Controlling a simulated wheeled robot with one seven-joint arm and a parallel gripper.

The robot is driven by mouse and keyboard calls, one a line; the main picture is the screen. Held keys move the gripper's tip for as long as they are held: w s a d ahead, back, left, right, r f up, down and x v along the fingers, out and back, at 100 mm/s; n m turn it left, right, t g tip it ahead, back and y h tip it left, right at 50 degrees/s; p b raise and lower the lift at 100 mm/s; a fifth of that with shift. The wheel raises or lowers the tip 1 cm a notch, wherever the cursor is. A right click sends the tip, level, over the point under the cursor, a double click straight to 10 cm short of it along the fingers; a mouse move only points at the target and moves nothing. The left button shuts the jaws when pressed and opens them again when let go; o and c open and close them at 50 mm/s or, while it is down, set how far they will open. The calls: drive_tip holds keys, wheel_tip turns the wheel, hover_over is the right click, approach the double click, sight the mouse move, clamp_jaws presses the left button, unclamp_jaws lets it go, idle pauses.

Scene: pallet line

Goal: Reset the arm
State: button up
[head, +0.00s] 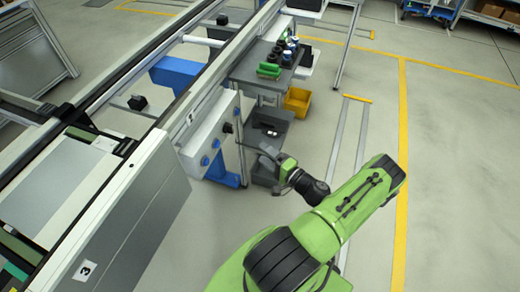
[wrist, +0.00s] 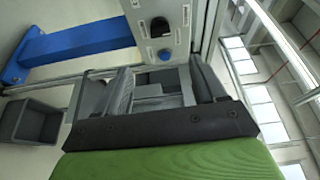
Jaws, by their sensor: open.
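My green arm (head: 345,210) reaches from the lower right of the head view toward the control panel. My gripper (head: 268,152) is at its end, small and dark, in front of the panel's right side. In the wrist view my gripper (wrist: 160,88) shows two grey fingers spread apart, with nothing held between them. The white control panel (head: 196,146) carries blue knobs and a black knob. In the wrist view the panel (wrist: 172,18) is beyond the fingers, with a black knob (wrist: 160,27) and a blue knob (wrist: 165,55). I cannot tell the exact gap to it.
A grey shelf (head: 250,72) holds green pieces (head: 269,70) and several dark cylinders. A yellow bin (head: 298,101) and a grey bin (head: 272,128) sit lower beside the panel. The conveyor line fills the left. The floor at right is clear, with yellow lines.

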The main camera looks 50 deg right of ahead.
idle(0.4)
drive_tip(key=w+a+r+n+g+y+p, duration=0.2)
drive_tip(key=w+a+r+n+g+y, duration=0.15)
drive_tip(key=a+r+n+g, duration=0.5)
drive_tip(key=w+a+r+n+g+y+p, duration=0.2)
drive_tip(key=a+r+n+g+y, duration=0.25)
drive_tip(key=a+r+n, duration=0.4)
drive_tip(key=s+a+r+h+p, duration=0.1)
drive_tip(key=s+a+r+h, duration=0.2)
drive_tip(key=s+a+r, duration=0.3)
drive_tip(key=s+a+r+n+h+p, duration=0.1)
drive_tip(key=s+a+r+h, duration=0.3)
drive_tip(key=s+r, duration=0.5)
wheel_tip(320, 180, up, 4)
drive_tip(key=shift+s+a+t+p, duration=0.35)
drive_tip(key=shift+a+p, duration=0.3)
drive_tip(key=shift+a, duration=0.2)
